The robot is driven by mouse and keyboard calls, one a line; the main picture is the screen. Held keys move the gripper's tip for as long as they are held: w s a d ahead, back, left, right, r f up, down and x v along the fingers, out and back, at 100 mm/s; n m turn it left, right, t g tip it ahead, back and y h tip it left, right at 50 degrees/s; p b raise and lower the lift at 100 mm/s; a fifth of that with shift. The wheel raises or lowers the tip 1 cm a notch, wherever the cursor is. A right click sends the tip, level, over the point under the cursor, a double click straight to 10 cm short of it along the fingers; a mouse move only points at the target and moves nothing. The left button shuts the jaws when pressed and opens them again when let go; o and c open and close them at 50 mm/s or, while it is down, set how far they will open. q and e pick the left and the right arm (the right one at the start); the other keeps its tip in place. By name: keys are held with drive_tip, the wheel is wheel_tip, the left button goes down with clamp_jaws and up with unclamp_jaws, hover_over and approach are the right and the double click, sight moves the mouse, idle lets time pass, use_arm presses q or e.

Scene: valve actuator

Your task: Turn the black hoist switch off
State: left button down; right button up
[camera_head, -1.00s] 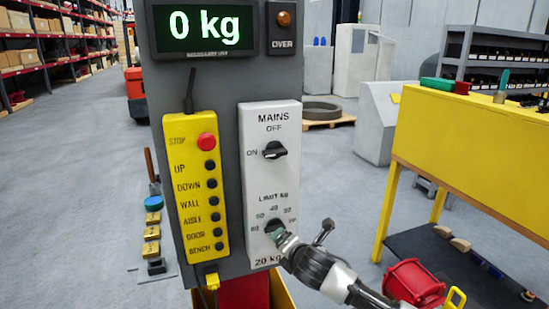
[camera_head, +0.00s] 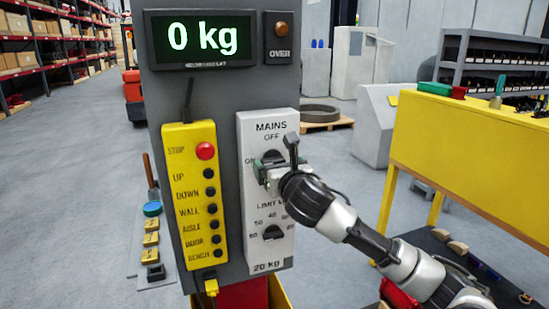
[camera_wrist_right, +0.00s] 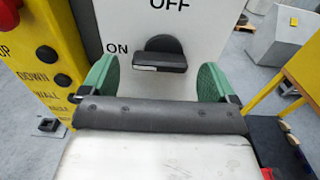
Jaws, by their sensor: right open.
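The black mains switch (camera_head: 272,158) is on the white panel (camera_head: 284,236), below the words MAINS and OFF. In the right wrist view the switch (camera_wrist_right: 160,55) has its handle lying level, with its pale mark pointing left at ON. My right gripper (camera_head: 262,175) is in front of the switch and partly hides it. Its green-padded fingers (camera_wrist_right: 158,85) are spread open, one on each side of the switch's lower part. I cannot tell whether they touch it. My left gripper is not in view.
The limit dial (camera_head: 273,232) sits lower on the same panel. A yellow button box (camera_head: 197,190) with a red stop button (camera_head: 205,150) is close on the left. A display (camera_head: 202,38) above reads 0 kg. A yellow bench (camera_head: 470,150) stands right.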

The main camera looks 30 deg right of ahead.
drive_tip(key=shift+x, duration=1.15)
drive_tip(key=c, duration=0.9)
